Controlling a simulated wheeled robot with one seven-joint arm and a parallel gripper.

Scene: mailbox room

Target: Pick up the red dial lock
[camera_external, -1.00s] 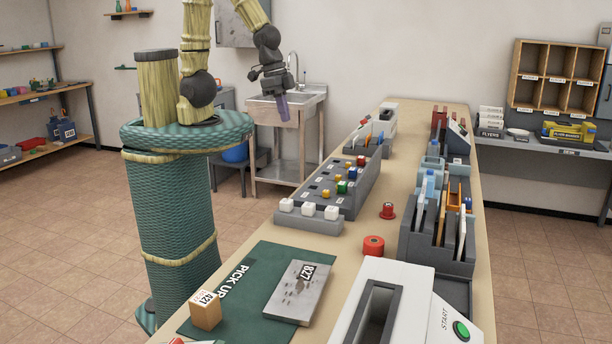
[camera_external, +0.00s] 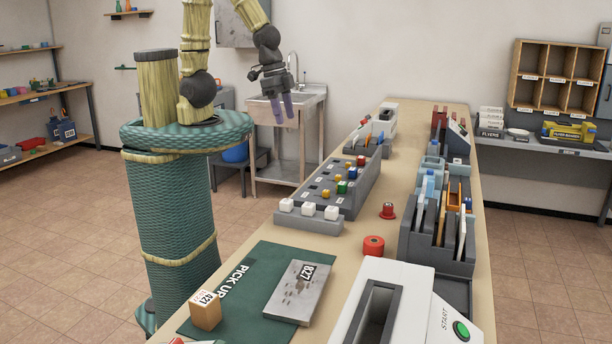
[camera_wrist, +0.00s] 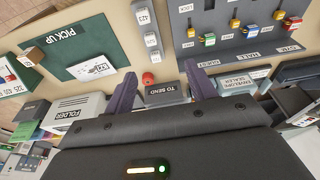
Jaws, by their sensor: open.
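I cannot tell for sure which red item is the red dial lock. A small red block (camera_external: 361,160) sits at the far end of the grey sloped rack, among yellow, green and blue pieces; a red piece (camera_wrist: 279,14) also shows at the upper right in the wrist view. Two other red items stand on the bare table: a red knob-like piece (camera_external: 388,210) and a red cylinder (camera_external: 373,246). My gripper (camera_external: 283,109) is open and empty, raised left of the table, in front of the sink. Its two purple fingers (camera_wrist: 162,76) are spread in the wrist view.
The grey rack (camera_external: 334,218) has white cubes at its near end. A green mat (camera_external: 235,285) with a box and a grey parcel lies at the front. Grey divider holders (camera_external: 437,262) line the right edge. A white machine (camera_external: 420,275) stands at the front right.

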